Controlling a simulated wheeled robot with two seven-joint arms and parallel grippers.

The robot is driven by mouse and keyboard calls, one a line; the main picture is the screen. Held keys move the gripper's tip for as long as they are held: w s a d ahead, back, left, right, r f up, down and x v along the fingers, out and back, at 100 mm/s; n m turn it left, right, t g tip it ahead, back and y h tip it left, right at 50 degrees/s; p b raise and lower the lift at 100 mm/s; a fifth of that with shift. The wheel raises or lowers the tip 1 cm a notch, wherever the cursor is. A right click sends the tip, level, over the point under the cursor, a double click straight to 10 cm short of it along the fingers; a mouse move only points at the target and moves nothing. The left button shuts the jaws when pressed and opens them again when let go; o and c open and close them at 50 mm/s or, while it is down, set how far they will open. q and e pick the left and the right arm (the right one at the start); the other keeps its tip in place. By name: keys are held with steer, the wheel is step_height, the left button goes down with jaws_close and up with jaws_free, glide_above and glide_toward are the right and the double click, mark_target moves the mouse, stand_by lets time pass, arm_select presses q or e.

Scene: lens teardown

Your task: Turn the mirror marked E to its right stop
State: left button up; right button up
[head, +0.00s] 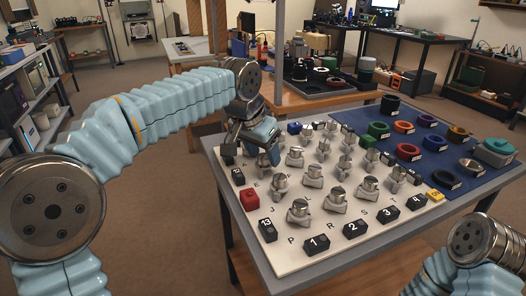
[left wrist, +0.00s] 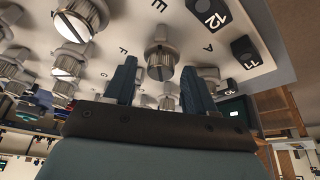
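The white board (head: 262,215) carries several silver mirror mounts with round knobs and printed letters. My left gripper (head: 268,152) is over the board's left edge, pointing down among the mounts. In the left wrist view, its two dark fingers (left wrist: 159,68) are apart. A silver mount with a ribbed knob (left wrist: 161,50) shows between and beyond the fingers, with a visible gap on each side. Small letters are printed near it, but I cannot tell surely which one marks this mount. The mount near the letter E shows in the head view (head: 281,183). My right gripper is out of view.
Black numbered blocks (head: 316,244) line the board's front and left edges. A red block (head: 249,199) stands at the left edge. A blue mat (head: 453,146) with coloured rings lies to the right. Other mounts stand close together around the left gripper.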

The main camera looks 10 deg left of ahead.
arm_select(q)
steer(key=v, duration=1.3)
steer(key=shift+r, duration=0.4)
steer(key=shift+s+a, duration=0.1)
steer(key=shift+s, duration=0.05)
